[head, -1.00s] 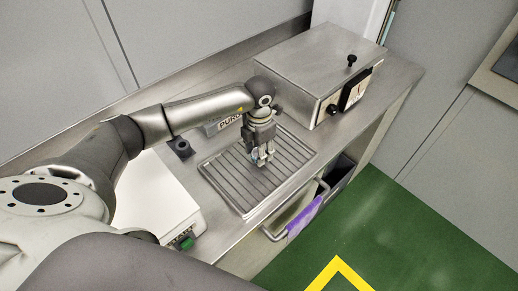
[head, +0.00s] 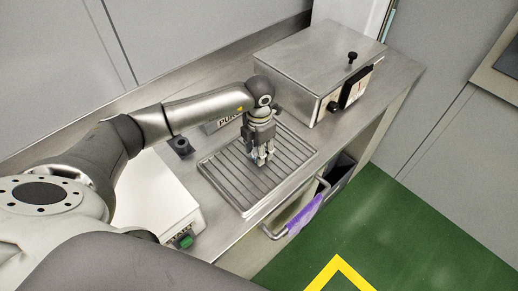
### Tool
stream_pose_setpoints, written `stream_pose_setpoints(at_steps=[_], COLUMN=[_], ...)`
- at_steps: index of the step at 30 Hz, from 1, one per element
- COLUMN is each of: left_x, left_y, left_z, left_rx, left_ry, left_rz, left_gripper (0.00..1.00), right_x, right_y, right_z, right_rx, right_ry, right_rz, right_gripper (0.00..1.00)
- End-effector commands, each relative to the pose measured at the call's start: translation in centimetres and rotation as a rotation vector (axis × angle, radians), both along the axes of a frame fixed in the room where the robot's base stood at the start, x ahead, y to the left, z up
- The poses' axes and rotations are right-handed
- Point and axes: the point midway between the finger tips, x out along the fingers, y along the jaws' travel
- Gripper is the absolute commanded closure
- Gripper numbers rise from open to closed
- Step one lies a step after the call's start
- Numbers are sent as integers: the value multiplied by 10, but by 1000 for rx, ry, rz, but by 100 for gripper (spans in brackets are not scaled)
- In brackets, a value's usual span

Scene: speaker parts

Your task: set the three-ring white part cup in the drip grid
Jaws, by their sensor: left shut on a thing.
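The drip grid (head: 228,186) is a ribbed metal tray set in the steel counter. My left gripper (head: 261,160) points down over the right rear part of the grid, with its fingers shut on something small. Only a pale bit of the held thing shows between the fingers, so I cannot make out rings or tell whether it touches the grid. No other white cup shows on the grid. My right gripper is not in view.
A steel box (head: 312,68) with a black knob stands at the back right. A white box (head: 158,200) with a green switch is left of the grid. A purple cloth (head: 305,215) hangs on the front rail. A small black holder (head: 180,147) stands behind the grid.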

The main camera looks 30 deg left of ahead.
Motion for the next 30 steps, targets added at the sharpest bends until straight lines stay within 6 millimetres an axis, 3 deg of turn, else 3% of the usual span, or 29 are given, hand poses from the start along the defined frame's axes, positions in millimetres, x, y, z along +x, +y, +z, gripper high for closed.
stream_pose_setpoints(at_steps=[10,11,16,26,30], left_x=[0,0,0,0,1], left_y=[0,0,0,0,0], left_z=[-8,-7,-7,-6,7], left_rx=[0,0,0,0,0], left_ry=[-1,-1,0,0,-2], left_rz=[1,1,0,0,0], left_gripper=[87,56,34,34,34], right_x=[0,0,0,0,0], right_y=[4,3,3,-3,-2], right_z=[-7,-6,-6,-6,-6], right_rx=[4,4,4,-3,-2], right_ry=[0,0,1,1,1], right_rz=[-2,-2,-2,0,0], right_gripper=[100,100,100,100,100])
